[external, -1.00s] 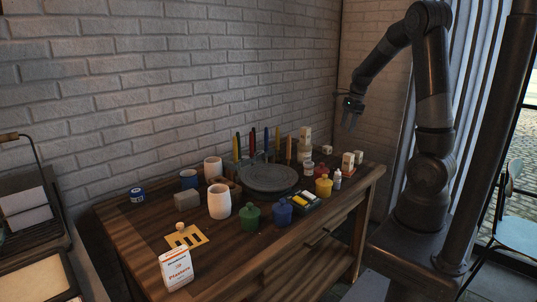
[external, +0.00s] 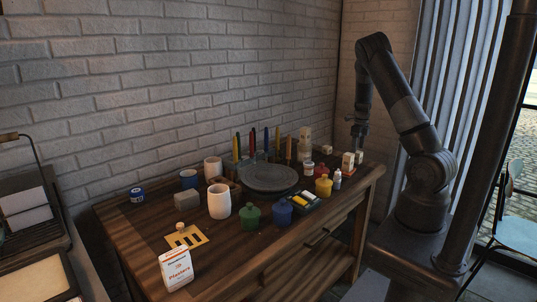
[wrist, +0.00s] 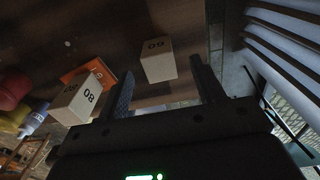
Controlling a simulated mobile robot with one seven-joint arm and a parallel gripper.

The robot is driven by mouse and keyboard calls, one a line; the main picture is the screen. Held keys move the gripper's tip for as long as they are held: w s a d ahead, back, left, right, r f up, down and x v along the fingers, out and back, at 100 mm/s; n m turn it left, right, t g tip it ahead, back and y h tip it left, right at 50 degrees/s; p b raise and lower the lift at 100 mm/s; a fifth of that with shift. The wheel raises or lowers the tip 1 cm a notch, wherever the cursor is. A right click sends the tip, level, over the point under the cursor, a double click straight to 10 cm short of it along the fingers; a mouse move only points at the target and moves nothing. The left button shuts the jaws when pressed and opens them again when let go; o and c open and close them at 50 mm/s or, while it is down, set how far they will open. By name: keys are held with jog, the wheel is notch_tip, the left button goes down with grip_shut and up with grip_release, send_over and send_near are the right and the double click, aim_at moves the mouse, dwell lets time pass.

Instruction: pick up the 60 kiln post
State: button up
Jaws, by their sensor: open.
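The 60 kiln post (wrist: 158,62) is a pale cream block. Its number shows upside down in the wrist view.
A similar block marked 80 (wrist: 82,100) stands close by, beside an orange item (wrist: 90,72). A white bottle (external: 337,180) and yellow jar (external: 323,187) are in front.

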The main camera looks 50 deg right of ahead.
aim_at(358, 152)
jog(key=f, duration=0.5)
jog(key=shift+s+a+f, duration=0.1)
jog(key=shift+s+f, duration=0.2)
jog(key=shift+c, duration=0.2)
jog(key=c, duration=1.1)
jog(key=shift+r, duration=0.1)
